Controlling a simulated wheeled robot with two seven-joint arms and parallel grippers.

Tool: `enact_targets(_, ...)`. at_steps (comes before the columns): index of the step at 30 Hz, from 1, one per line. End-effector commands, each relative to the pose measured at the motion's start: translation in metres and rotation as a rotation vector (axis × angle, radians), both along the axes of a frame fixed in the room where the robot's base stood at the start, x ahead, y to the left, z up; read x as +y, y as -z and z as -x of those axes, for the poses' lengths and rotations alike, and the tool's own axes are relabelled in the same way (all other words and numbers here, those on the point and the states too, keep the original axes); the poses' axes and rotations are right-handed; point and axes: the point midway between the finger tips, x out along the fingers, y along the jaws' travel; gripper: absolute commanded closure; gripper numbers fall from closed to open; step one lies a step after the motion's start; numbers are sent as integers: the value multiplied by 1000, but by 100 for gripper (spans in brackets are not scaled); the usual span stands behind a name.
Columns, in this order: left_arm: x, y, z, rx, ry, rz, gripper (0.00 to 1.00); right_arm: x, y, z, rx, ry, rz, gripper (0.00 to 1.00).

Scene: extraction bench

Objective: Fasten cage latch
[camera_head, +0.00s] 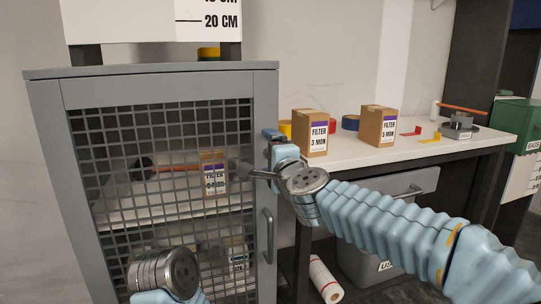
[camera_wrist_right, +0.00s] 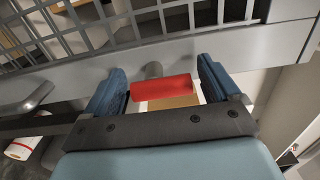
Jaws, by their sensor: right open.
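The grey cage (camera_head: 165,85) has a mesh door that looks closed in the head view. The latch is a red handle (camera_wrist_right: 162,90) on a short grey stem (camera_wrist_right: 153,70) at the door frame, seen in the wrist view. My right gripper (camera_head: 275,143) is at the upper right edge of the cage. Its blue fingers stand apart, one on each side of the red handle, with visible gaps. In the head view the gripper mostly hides the latch. Part of my left arm shows at the bottom; its gripper is out of view.
A grey door handle (camera_head: 268,236) sits below the latch. Two filter boxes (camera_head: 310,132) (camera_head: 378,126) and tape rolls stand on the white bench (camera_head: 350,150) right of the cage. A grey bin (camera_head: 372,255) is underneath. Another filter box (camera_head: 214,174) is behind the mesh.

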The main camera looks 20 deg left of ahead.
Motion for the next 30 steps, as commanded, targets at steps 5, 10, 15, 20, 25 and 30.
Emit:
enact_targets(5, 0, 4, 0, 0, 0, 0, 100, -5, 0, 8, -2, -1, -1, 11)
enact_targets(10, 2, 14, -1, -1, -4, -3, 100, -25, 1, 36, -2, 0, -2, 11)
enact_targets(15, 4, 20, -2, -3, -8, -7, 100, -49, 1, 72, -2, 0, -1, 11)
enact_targets(20, 5, 22, -2, -3, -10, -9, 100, -67, 0, 98, -2, 1, -1, 11)
enact_targets(25, 6, 22, -2, -4, -11, -9, 100, -76, 0, 112, 0, 0, 0, 11)
enact_targets(30, 6, 22, -2, -4, -11, -9, 100, -77, 0, 115, 0, 0, 0, 11)
